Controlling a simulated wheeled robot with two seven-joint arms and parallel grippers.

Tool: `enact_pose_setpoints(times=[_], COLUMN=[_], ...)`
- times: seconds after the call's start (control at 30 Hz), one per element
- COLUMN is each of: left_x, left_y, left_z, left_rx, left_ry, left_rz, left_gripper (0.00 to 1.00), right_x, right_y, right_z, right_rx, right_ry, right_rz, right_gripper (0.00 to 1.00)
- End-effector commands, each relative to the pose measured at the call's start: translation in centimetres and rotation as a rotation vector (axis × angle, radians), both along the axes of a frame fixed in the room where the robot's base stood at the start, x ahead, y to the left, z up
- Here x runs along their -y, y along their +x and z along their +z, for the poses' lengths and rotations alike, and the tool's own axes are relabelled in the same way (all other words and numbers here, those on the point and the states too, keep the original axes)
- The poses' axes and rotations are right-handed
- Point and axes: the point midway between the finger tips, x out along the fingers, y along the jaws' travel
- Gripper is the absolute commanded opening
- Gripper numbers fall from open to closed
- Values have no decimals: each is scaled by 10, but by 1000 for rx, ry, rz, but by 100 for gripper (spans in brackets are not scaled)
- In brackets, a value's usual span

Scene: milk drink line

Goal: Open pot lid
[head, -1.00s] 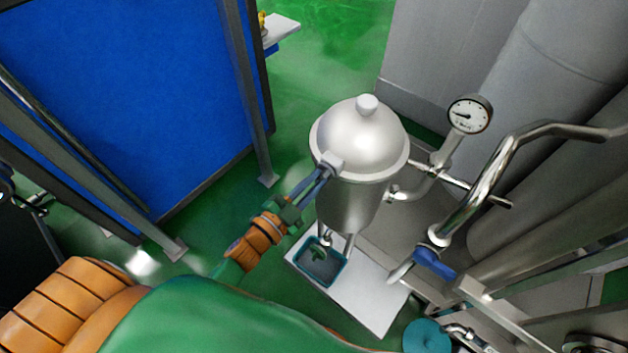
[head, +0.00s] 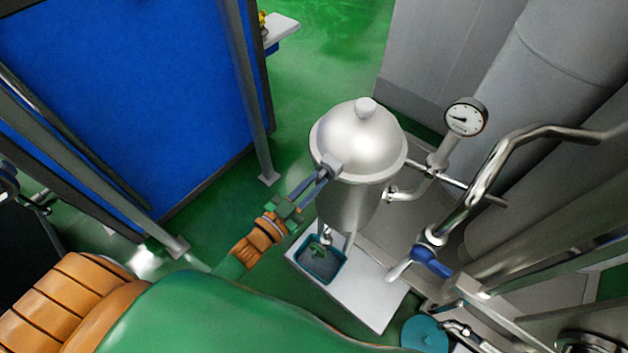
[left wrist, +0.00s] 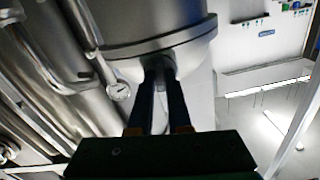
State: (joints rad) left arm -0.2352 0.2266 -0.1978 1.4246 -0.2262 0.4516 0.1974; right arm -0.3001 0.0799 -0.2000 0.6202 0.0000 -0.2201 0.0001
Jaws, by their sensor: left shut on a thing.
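The steel pot (head: 348,205) stands upright with its domed lid (head: 358,140) resting closed on the rim. A round knob (head: 365,107) tops the lid. My left gripper (head: 324,174) reaches in from the lower left and is shut on the small lid handle (head: 331,164) at the pot's rim. In the left wrist view my two dark fingers (left wrist: 160,88) meet the handle just under the pot's rim (left wrist: 165,42). The far side of the lid is hidden. My right gripper is not in view.
A pressure gauge (head: 466,117) and pipes stand close right of the pot. A blue-handled valve (head: 432,262) is at the lower right. A teal tray (head: 321,262) sits on a white platform (head: 365,297) below. A blue panel (head: 110,90) stands at the left, with green floor between.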

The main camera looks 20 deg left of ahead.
Motion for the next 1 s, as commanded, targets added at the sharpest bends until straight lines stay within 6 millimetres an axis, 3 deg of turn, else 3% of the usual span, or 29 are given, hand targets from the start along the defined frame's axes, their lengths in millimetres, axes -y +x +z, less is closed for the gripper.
enact_pose_setpoints(times=[0.3, 0.83, 1.0], left_x=[0, 0, 1], left_y=[0, 0, 2], left_z=[1, 1, 27], left_rx=[-33, -38, -35], left_ry=[-94, -108, -108], left_rz=[0, 0, -2], left_gripper=[0, 0, 0], right_x=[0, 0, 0], right_y=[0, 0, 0], right_z=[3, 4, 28], right_rx=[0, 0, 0], right_ry=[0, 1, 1], right_rz=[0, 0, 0], right_gripper=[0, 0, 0])
